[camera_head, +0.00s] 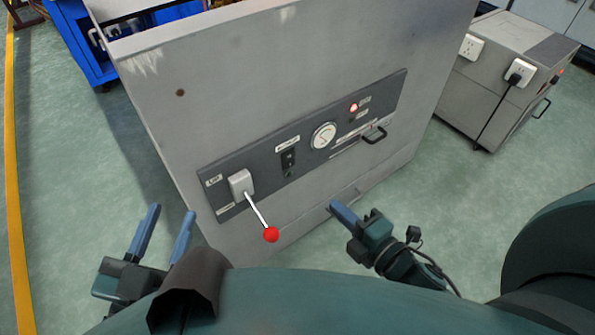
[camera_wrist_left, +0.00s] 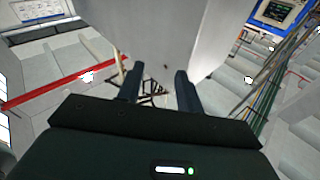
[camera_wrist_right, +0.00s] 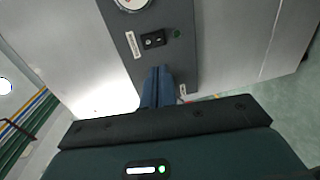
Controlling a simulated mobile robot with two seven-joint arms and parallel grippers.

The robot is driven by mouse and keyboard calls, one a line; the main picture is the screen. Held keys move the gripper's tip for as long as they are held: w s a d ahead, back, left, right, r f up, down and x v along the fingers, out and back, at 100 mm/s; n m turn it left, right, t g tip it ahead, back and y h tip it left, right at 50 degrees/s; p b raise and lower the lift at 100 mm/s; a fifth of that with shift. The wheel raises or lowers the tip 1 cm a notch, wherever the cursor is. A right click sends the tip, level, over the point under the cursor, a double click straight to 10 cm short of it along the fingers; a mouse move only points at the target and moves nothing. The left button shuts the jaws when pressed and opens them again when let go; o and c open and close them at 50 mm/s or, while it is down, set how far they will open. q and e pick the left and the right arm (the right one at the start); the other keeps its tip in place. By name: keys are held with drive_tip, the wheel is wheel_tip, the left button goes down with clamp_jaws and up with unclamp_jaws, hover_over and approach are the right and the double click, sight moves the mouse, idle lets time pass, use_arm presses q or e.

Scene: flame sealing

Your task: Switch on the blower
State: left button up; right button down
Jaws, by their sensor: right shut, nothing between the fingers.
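A grey cabinet (camera_head: 290,60) carries a tilted dark control panel (camera_head: 228,205). A small black switch (camera_head: 288,157) sits on the panel between a lever and a round gauge; it also shows in the right wrist view (camera_wrist_right: 153,39), with a small green indicator (camera_wrist_right: 178,34) beside it. Labels are too small to read. My right gripper (camera_head: 334,207) is shut and empty, in front of the cabinet below the panel. In the right wrist view its fingertips (camera_wrist_right: 158,71) point at the panel, just below the switch and apart from it. My left gripper (camera_head: 172,211) is open and empty, left of the cabinet.
A lever with a red ball (camera_head: 271,234) sticks out from the panel's left end. The round gauge (camera_head: 323,136), a lit red lamp (camera_head: 354,107) and a black handle (camera_head: 374,134) are further right. A smaller grey unit (camera_head: 500,75) with sockets stands at the right.

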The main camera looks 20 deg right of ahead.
sight(291, 165)
drive_tip(key=b+x, duration=0.3)
drive_tip(key=x, duration=1)
drive_tip(key=shift+f+b, duration=0.1)
drive_tip(key=shift+b, duration=0.3)
drive_tip(key=shift+w+a, duration=0.15)
drive_tip(key=shift+w, duration=0.3)
use_arm(q)
drive_tip(key=shift+w+d+r+t+h, duration=0.1)
drive_tip(key=shift+d+r+t+h, duration=0.2)
drive_tip(key=shift+h, duration=0.3)
